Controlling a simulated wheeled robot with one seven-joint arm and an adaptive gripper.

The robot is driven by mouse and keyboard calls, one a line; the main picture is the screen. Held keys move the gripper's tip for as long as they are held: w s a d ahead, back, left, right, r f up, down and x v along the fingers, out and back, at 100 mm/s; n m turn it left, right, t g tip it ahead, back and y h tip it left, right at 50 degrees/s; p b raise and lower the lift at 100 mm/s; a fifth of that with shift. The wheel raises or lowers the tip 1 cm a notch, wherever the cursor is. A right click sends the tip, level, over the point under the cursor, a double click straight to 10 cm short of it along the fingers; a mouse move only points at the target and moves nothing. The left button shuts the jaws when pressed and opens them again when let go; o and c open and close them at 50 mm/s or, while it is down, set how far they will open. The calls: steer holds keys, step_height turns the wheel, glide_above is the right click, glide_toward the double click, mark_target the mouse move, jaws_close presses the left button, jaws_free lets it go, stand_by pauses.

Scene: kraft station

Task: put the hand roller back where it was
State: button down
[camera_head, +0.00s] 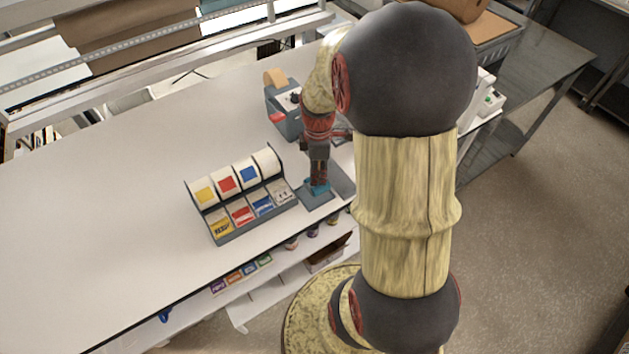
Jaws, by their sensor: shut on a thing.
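My gripper (318,178) points down at the right part of the white table, just right of the label rack. It is shut on a small blue thing (318,188), which seems to be the hand roller. Only a little of it shows below the fingers. It is over a dark grey mat or tray (316,201) near the table's front edge. I cannot tell whether it touches that surface. My arm hides part of the table to the right.
A dark label rack (228,237) with coloured rolls and cards stands close on the left. A grey tape dispenser (284,124) stands behind my gripper. The white table (110,220) is clear on the left. A shelf with coloured boxes (240,274) is below the front edge.

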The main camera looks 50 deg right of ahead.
steer(key=shift+w+a+f, duration=0.2)
steer(key=shift+w+f, duration=0.1)
steer(key=shift+f, duration=0.15)
steer(key=shift+w+f, duration=0.1)
steer(key=shift+f, duration=1.5)
steer(key=shift+f+b, duration=0.15)
steer(key=shift+b, duration=0.2)
steer(key=c, duration=1.6)
jaws_free()
steer(key=shift+c, duration=0.2)
